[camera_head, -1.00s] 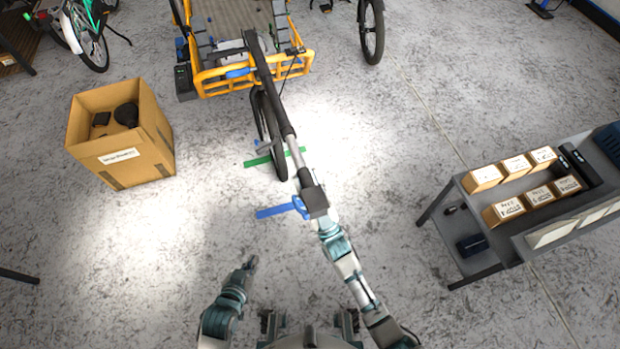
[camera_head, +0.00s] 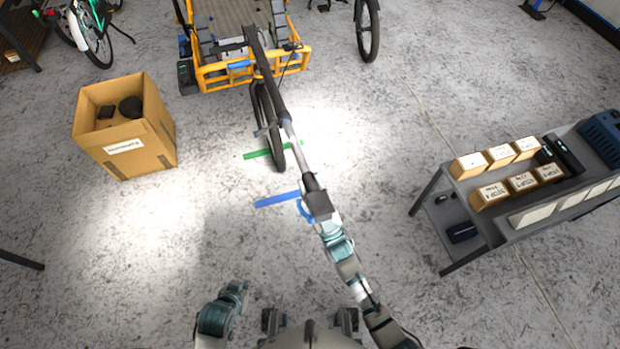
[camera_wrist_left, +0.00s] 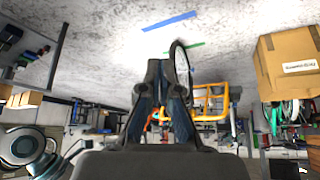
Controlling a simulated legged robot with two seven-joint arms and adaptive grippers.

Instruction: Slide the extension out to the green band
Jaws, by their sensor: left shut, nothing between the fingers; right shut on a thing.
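The extension is a straight pole running from the yellow cargo bike (camera_head: 240,72) toward me. Its dark outer tube (camera_head: 266,78) leads into a bare silver section (camera_head: 295,142) and a dark end piece. My right gripper (camera_head: 318,203) is shut on that end. A green band (camera_head: 258,154) lies on the floor at the bike's wheel (camera_head: 268,125); no green mark is discernible on the pole. My left gripper (camera_head: 238,287) is shut and empty, low and away from the pole; its closed fingers show in the left wrist view (camera_wrist_left: 160,90).
A blue strip (camera_head: 277,199) lies on the floor nearer me. An open cardboard box (camera_head: 135,150) stands left. A grey bench (camera_head: 500,205) with several small boxes stands right.

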